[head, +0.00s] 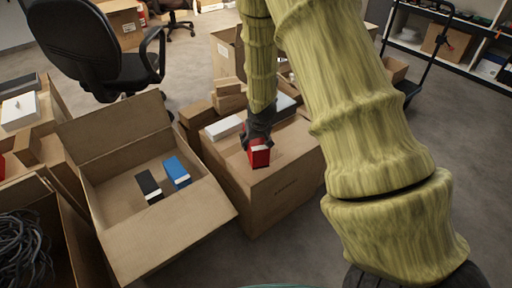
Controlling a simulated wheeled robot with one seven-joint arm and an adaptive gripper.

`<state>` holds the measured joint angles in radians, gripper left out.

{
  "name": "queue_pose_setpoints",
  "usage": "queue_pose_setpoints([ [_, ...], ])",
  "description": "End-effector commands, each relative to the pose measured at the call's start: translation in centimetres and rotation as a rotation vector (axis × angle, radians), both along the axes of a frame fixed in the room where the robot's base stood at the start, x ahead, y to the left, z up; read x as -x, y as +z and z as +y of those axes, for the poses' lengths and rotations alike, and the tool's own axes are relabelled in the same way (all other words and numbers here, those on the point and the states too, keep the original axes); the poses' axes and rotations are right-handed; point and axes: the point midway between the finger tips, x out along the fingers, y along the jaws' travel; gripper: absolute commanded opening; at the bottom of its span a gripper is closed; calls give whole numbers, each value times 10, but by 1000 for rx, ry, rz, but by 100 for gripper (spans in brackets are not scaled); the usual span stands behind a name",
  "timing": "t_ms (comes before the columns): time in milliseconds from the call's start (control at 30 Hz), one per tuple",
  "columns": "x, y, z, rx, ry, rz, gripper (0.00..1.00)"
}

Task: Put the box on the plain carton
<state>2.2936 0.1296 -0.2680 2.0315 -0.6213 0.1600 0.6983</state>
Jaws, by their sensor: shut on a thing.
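My gripper (259,138) is shut on a small red box (259,157) with a white end. It points down over the near part of the top of a closed brown carton (286,190), which has small faint print on its front. I cannot tell whether the red box touches the carton top. My dark fingers hide the upper part of the box. A white box (224,127) and a grey box (286,105) lie toward the back of this carton, partly behind my arm.
An open carton (103,161) to the left holds a black box (149,187) and a blue box (177,172). Its flaps spread outward. A box of dark cables (22,250) is at lower left. An office chair (95,50) stands behind.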

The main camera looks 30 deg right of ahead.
Motion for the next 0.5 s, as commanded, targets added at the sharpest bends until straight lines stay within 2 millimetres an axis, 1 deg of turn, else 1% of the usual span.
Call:
queue_pose_setpoints([
  [100, -7, -1, -8, 0, 0, -1, 25],
  [267, -9, -5, -10, 2, 1, 1, 25],
  [500, -9, -32, -10, 3, 2, 2, 25],
])
